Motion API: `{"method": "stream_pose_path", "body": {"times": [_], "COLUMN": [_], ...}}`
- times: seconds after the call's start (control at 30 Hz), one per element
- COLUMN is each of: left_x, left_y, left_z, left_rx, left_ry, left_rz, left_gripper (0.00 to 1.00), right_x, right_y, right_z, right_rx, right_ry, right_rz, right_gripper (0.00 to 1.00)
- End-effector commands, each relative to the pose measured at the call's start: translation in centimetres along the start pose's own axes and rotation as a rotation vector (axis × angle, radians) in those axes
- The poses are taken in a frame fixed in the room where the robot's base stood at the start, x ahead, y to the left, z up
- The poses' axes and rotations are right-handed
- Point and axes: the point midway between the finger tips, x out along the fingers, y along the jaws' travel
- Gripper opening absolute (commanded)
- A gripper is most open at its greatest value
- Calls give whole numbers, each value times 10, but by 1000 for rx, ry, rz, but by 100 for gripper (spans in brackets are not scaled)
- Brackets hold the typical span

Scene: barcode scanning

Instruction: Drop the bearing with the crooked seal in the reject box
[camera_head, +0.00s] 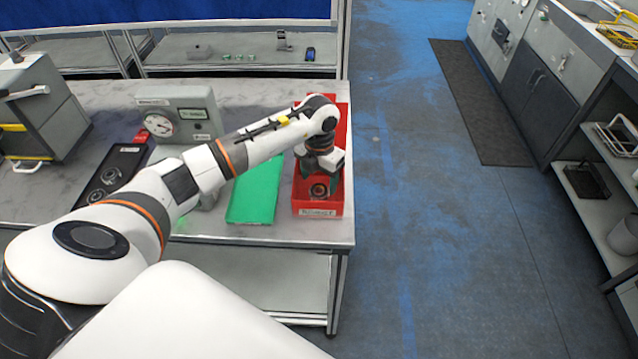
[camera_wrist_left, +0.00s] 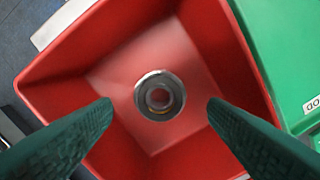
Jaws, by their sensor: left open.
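The red reject box (camera_head: 337,203) stands at the table's front right corner, and it fills the left wrist view (camera_wrist_left: 62,95). My left gripper (camera_head: 321,176) is above and partly inside it, pointing down. In the left wrist view the gripper (camera_wrist_left: 160,103) is open, with its green fingers wide apart. A metal ring bearing (camera_wrist_left: 160,95) shows below and between the fingers, touching neither, within the red box; I cannot tell whether it rests on the bottom. Its seal is too small and blurred to judge. My right gripper is not in view.
A green box (camera_head: 256,192) is just left of the red box. A black tray (camera_head: 128,152) with round parts lies further left, by a grey gauge unit (camera_head: 200,98). A grey machine (camera_head: 50,100) stands at far left. Open floor lies right of the table.

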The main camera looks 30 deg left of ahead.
Motion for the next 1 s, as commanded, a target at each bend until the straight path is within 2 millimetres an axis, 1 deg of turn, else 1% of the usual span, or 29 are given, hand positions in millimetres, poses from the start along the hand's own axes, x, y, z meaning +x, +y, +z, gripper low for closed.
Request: {"method": "stream_pose_path", "body": {"times": [0.03, 0.1, 0.3, 0.43, 0.6, 1.0], "left_x": [-8, -24, -67, -86, -98, -99], "left_y": [-1, -1, -1, 0, 0, 0], "left_z": [-1, -1, -1, -1, 0, 0], "left_rx": [1, 1, -1, 0, -1, -1], "left_ry": [5, 6, 4, 2, 0, -1], "left_rz": [-2, -2, -2, 0, 0, 0], "left_gripper": [68, 68, 68, 68, 68, 68], "right_x": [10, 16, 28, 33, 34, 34], "right_y": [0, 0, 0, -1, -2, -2], "right_z": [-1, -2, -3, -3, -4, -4], "right_rx": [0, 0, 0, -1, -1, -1], "right_ry": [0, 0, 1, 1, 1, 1], "right_rz": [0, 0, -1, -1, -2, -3], "right_gripper": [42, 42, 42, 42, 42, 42]}}
